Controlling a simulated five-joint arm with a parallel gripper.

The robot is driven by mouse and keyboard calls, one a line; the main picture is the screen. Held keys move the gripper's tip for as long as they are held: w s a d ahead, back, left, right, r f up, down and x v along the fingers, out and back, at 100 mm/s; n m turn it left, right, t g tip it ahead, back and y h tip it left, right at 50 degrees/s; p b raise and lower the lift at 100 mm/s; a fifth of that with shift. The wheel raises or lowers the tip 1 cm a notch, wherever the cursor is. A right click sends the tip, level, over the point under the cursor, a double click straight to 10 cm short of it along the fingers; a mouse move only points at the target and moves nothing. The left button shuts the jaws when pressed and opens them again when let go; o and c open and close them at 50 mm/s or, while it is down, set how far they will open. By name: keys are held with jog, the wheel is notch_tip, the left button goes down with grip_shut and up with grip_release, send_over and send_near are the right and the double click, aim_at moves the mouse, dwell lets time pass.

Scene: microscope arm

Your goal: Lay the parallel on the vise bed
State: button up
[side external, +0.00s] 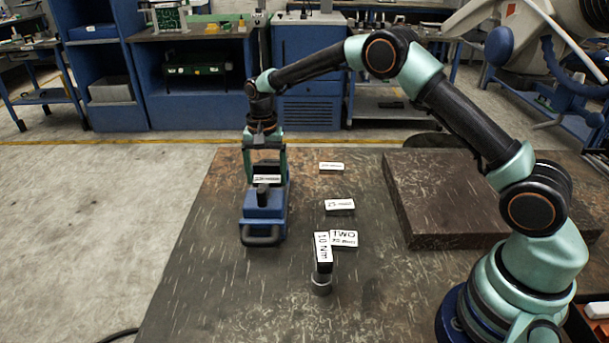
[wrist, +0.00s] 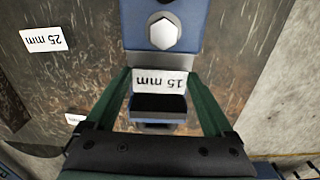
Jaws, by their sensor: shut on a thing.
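The parallel, a block with a white "15 mm" label (wrist: 160,82) and a dark face, sits between the fingers of my gripper (wrist: 158,102). In the side view the labelled parallel (side external: 267,179) is at the vise, between the green fingers of my gripper (side external: 266,177). My gripper is shut on it, pointing down. The blue vise (side external: 263,228) stands on the table with its handle towards the camera; its hex bolt (wrist: 162,33) shows in the wrist view. The bed is mostly hidden, so I cannot tell whether the parallel touches it.
An upright cylinder with a "10 Nm" label (side external: 322,247) stands in front. A dark stone plate (side external: 440,205) lies at right. The table's front left is clear.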

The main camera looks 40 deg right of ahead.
jog(key=shift+f, duration=1.25)
jog(key=shift+f, duration=0.1)
jog(key=o, duration=1.4)
